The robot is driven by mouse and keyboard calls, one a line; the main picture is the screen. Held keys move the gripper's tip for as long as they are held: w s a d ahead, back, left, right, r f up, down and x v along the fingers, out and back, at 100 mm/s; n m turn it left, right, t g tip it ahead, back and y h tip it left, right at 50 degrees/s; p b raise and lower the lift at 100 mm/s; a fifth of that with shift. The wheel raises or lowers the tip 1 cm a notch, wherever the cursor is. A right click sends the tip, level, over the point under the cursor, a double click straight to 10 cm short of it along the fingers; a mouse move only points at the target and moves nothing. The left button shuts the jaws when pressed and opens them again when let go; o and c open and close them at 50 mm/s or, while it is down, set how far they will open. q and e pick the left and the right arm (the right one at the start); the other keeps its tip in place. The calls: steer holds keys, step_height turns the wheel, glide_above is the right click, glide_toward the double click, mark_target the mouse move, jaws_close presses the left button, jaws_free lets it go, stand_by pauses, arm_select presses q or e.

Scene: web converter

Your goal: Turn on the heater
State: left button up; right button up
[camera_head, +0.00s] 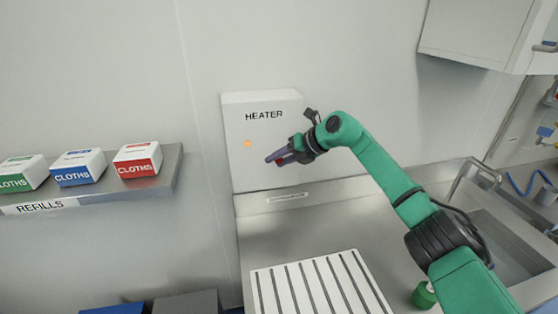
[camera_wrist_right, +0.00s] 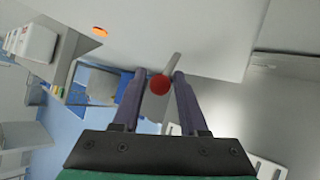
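The heater (camera_head: 265,118) is a white box on the wall, lettered HEATER, with an orange light (camera_head: 247,144) on its front. The orange light also shows at the upper left of the right wrist view (camera_wrist_right: 101,32). My right gripper (camera_head: 271,158) is at the heater's lower front, to the right of the light. In the right wrist view, a red ball knob (camera_wrist_right: 160,85) on a pale lever stem (camera_wrist_right: 172,65) lies between the two fingers, with narrow gaps beside the knob. The gripper looks partly open. My left gripper is not in view.
A shelf marked REFILLS (camera_head: 95,196) with cloth boxes (camera_head: 78,168) is at left. Below the heater is a counter with a slotted white tray (camera_head: 318,285) and a green item (camera_head: 424,295). A sink (camera_head: 500,245) is at right, under a wall cabinet (camera_head: 480,32).

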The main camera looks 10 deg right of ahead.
steer(key=shift+s+d+r+b, duration=0.15)
steer(key=shift+d+b, duration=0.05)
steer(key=shift+b, duration=0.1)
steer(key=b+v, duration=0.5)
steer(key=v, duration=0.9)
